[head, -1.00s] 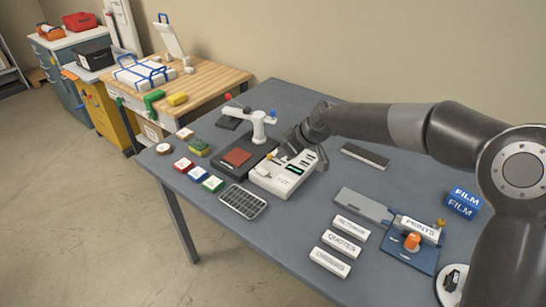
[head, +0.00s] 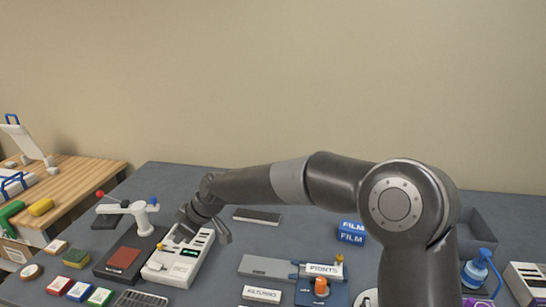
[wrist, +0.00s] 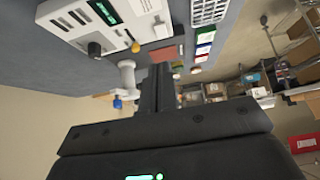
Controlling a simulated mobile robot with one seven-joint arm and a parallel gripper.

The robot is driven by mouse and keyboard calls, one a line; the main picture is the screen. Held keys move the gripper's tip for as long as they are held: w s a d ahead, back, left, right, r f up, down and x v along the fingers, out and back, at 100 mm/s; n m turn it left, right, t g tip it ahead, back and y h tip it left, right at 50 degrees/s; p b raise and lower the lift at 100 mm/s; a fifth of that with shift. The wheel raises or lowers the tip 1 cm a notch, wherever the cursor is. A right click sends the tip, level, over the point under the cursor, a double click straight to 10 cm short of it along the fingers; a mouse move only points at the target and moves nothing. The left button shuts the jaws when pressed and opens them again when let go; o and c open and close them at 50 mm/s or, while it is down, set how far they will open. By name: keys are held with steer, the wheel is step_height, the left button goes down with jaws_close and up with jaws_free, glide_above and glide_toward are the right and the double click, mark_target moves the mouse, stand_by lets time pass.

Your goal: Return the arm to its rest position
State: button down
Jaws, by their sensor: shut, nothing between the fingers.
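My arm stretches leftward across the grey table in the head view. My gripper (head: 204,228) is at the end of it, over the far right part of the white device (head: 160,268) with a green display. In the wrist view the gripper's dark fingers (wrist: 157,88) are together with nothing between them. The same white device shows at the upper left of the wrist view (wrist: 75,22), apart from the fingers there. In the head view I cannot tell whether the gripper touches the device.
A white swing-arm stand (head: 140,218) and a dark base with a red pad (head: 123,258) stand left of the device. A flat dark bar (head: 257,217) lies behind. To the right are a blue jig (head: 340,295), blue FILM boxes (head: 351,232) and a blue bottle (head: 476,270).

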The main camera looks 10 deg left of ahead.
steer(key=s+d+r+m+t+h, duration=0.1)
steer(key=d+r+m+h, duration=0.15)
steer(key=d, duration=0.75)
steer(key=s+d+r+m+t+h, duration=0.1)
steer(key=d+r+m+t, duration=0.15)
steer(key=d, duration=0.75)
steer(key=s+d+r+m+t+h, duration=0.1)
steer(key=d+r+m+h, duration=0.15)
steer(key=d, duration=0.75)
steer(key=s+d+r+m+t+h, duration=0.1)
steer(key=s+d+m, duration=0.9)
steer(key=s+d, duration=0.6)
steer(key=d, duration=0.4)
steer(key=shift+s, duration=0.35)
steer(key=c, duration=2.1)
jaws_free()
steer(key=shift+r+m, duration=0.1)
steer(key=shift+m, duration=0.15)
